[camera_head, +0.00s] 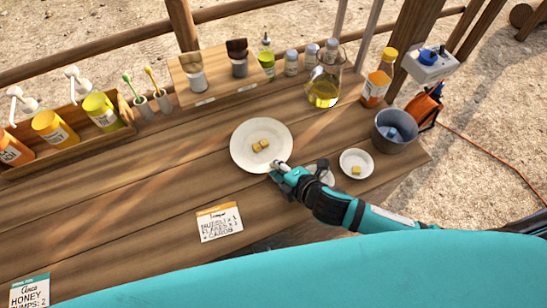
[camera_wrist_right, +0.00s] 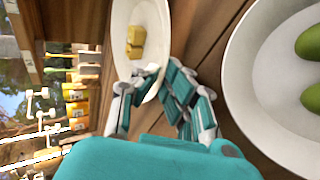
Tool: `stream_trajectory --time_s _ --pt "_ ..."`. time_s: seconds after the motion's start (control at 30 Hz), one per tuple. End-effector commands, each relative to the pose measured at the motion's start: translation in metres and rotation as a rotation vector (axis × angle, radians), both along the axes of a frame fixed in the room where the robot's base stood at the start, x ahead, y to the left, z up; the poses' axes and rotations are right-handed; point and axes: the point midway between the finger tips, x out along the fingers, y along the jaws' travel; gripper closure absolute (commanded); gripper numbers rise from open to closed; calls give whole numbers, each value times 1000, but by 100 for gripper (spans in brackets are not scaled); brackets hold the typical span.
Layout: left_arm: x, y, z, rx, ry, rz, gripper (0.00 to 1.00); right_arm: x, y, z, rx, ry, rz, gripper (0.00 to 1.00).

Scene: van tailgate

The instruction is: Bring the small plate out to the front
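The right gripper (camera_head: 279,168) reaches the near right rim of the large plate. In the wrist view, its fingers (camera_wrist_right: 157,76) are on either side of the rim of a plate (camera_wrist_right: 122,22) with yellow cubes; whether they are closed on it is unclear. My left gripper is not in view.
In the wrist view, a white dish (camera_wrist_right: 240,85) with green items lies close on the right. A grey bucket (camera_head: 397,133), glass jug (camera_head: 323,92) and bottles line the back right. An order card (camera_head: 219,223) lies in front; bare wood surrounds it.

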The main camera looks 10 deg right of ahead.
Motion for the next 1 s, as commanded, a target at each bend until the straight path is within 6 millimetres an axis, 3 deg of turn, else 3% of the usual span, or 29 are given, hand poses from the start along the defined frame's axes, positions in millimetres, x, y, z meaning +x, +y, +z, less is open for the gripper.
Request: stream_trajectory --time_s 0.6,0.97,1.0 --pt "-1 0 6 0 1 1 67 -55 -11 0 0 2 -1 100" --pt "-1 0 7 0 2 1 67 -61 -12 0 0 -1 0 100" --pt "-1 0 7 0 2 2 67 -61 -12 0 0 -1 0 94"
